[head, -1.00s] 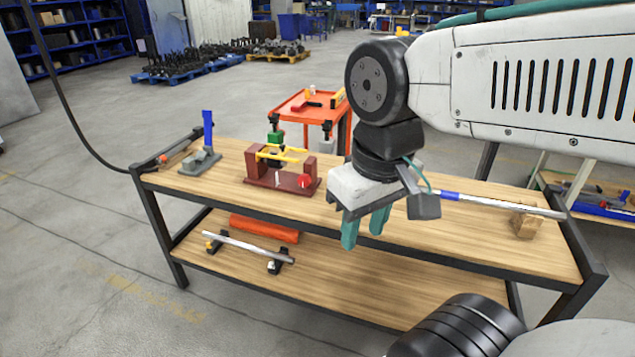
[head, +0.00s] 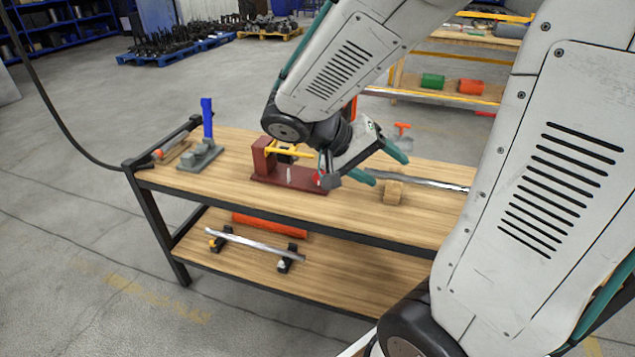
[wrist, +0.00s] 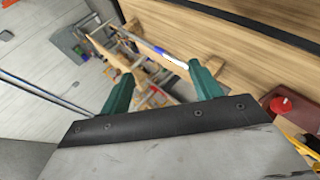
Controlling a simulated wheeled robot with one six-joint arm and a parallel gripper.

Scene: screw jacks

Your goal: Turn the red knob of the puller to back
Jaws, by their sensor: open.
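The puller is a dark red frame (head: 290,178) with yellow bars, standing on the workbench top in the head view. Its red knob (head: 319,179) is at the right end of the frame, partly hidden by my gripper.
A grey device with a blue handle (head: 207,130) stands left of the puller. A wooden block (head: 392,192) and a metal bar (head: 435,184) lie to its right.

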